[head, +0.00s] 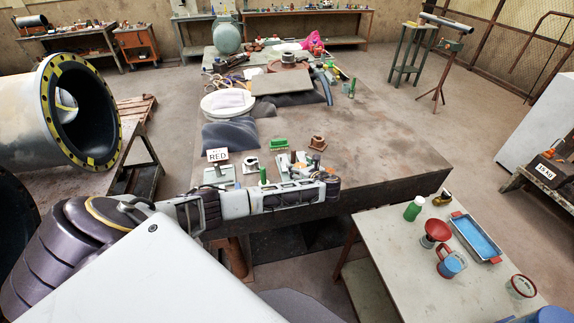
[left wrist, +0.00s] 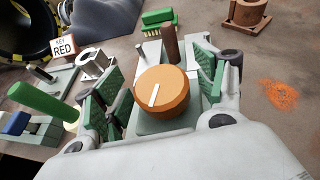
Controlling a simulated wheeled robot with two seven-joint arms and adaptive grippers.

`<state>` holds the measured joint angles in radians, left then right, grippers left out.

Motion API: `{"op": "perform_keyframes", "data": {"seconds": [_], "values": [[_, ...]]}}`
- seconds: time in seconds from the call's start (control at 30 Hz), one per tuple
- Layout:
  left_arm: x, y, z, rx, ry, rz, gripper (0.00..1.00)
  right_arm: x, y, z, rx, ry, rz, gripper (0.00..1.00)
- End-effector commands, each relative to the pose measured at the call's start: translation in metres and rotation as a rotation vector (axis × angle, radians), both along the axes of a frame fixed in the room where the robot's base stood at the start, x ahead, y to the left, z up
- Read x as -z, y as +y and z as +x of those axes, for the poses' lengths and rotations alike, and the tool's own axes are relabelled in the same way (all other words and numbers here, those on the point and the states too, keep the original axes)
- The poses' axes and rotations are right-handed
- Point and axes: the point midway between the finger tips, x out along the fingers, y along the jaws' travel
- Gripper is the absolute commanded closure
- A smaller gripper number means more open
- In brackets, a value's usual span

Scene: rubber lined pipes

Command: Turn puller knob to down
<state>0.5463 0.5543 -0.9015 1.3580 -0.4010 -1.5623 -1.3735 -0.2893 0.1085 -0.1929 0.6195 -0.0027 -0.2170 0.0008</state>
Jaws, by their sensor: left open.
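The puller knob (left wrist: 162,92) is an orange round knob with a white line on its top. In the left wrist view the line runs almost up the picture, leaning slightly right. The knob sits on a grey-green base, with a brown upright peg (left wrist: 170,44) behind it. My left gripper (left wrist: 158,84) is open, its green-padded fingers on either side of the knob; I cannot tell whether a pad touches it. In the head view my left gripper (head: 293,163) is over the near edge of the big table, and the knob cannot be made out. My right gripper is not in view.
Left of the gripper are a green handle (left wrist: 42,102), a white clamp-like part (left wrist: 91,64) and a "KEY RED" sign (left wrist: 64,47). Beyond stand a green brush (left wrist: 159,18) and a brown fitting (left wrist: 246,13). The big table (head: 385,150) is bare on the right.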

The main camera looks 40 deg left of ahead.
Motion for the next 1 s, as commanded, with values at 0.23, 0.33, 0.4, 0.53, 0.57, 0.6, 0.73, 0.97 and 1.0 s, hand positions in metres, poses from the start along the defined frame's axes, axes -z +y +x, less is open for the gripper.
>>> {"op": "perform_keyframes", "data": {"seconds": [0.23,0.33,0.4,0.53,0.57,0.6,0.73,0.97,1.0], "values": [[0.0004,0.0006,-0.0008,0.098,0.002,0.001,0.29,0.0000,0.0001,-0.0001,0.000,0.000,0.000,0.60],[0.0000,0.0011,-0.0005,0.137,0.001,0.002,0.29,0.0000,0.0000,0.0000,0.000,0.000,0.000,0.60],[-0.0002,0.0009,-0.0006,0.164,0.002,0.002,0.29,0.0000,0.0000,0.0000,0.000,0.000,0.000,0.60],[-0.0003,0.0009,-0.0004,0.215,0.001,0.003,0.29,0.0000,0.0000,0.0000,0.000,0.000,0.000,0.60],[-0.0004,0.0007,-0.0004,0.228,0.001,0.002,0.29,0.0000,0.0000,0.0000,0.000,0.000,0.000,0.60],[-0.0004,0.0007,-0.0003,0.243,0.000,0.003,0.29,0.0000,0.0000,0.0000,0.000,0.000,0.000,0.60],[-0.0004,0.0006,-0.0003,0.294,0.000,0.002,0.29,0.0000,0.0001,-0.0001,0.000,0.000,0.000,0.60],[-0.0004,0.0011,-0.0003,0.384,0.001,0.002,0.29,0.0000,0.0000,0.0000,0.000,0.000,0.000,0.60],[-0.0002,0.0008,-0.0003,0.400,0.001,0.003,0.29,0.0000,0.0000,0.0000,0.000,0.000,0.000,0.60]]}}
